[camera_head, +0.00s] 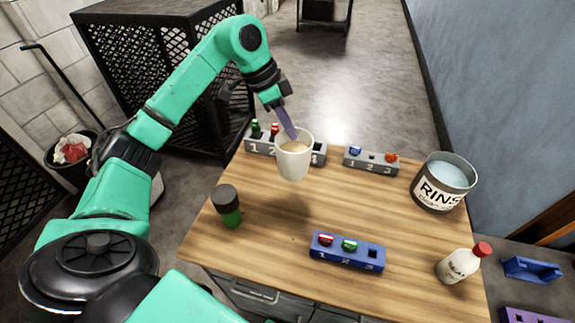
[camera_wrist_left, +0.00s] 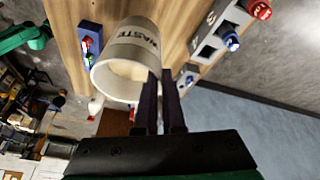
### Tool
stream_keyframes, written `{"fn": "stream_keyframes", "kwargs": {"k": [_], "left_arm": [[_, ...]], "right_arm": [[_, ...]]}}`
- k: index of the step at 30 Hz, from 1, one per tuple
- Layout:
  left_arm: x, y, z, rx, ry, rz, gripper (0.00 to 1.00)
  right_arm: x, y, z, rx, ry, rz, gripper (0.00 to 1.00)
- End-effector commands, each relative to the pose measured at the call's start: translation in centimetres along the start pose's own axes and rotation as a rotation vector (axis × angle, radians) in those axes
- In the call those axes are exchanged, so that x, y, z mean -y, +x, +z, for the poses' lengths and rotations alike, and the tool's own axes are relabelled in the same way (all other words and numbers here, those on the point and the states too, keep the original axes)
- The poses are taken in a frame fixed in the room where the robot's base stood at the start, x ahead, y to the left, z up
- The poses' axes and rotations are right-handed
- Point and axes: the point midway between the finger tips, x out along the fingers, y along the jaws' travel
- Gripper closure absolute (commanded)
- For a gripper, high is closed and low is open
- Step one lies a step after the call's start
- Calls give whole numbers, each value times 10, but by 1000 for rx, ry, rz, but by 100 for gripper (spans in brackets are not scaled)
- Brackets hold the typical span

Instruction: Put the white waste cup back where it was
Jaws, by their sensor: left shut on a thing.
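The white waste cup (camera_head: 294,164) is near the table's back edge, roughly upright, with a beige inside showing. In the left wrist view the cup (camera_wrist_left: 125,68) shows the word "WASTE" on its side. My left gripper (camera_head: 289,131) comes down from above and is shut on the cup's rim; its dark fingers (camera_wrist_left: 161,92) grip the near wall in the wrist view. The cup hides part of the grey rack behind it. I cannot tell whether its base touches the table. My right gripper is not in view.
A grey numbered rack (camera_head: 259,146) and a second grey rack (camera_head: 371,161) stand at the back. A rinse pot (camera_head: 441,193), a red-capped bottle (camera_head: 460,264), a blue rack (camera_head: 347,252) and a dark-topped green container (camera_head: 228,207) stand around the clear table middle (camera_head: 290,213).

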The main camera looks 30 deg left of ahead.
Motion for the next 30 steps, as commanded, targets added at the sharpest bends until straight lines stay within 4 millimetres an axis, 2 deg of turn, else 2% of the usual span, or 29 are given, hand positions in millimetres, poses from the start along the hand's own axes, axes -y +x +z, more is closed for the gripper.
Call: {"fn": "stream_keyframes", "kwargs": {"k": [9,16,21,29,30], "left_arm": [[4,61,26,1,-1,2,100],[6,87,36,0,0,1,100],[8,112,47,-1,0,1,100],[9,115,48,-2,2,-1,100],[9,116,48,0,2,-1,82]], "right_arm": [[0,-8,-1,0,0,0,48],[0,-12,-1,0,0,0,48],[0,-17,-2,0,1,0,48],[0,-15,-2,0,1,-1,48],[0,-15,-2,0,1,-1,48]]}}
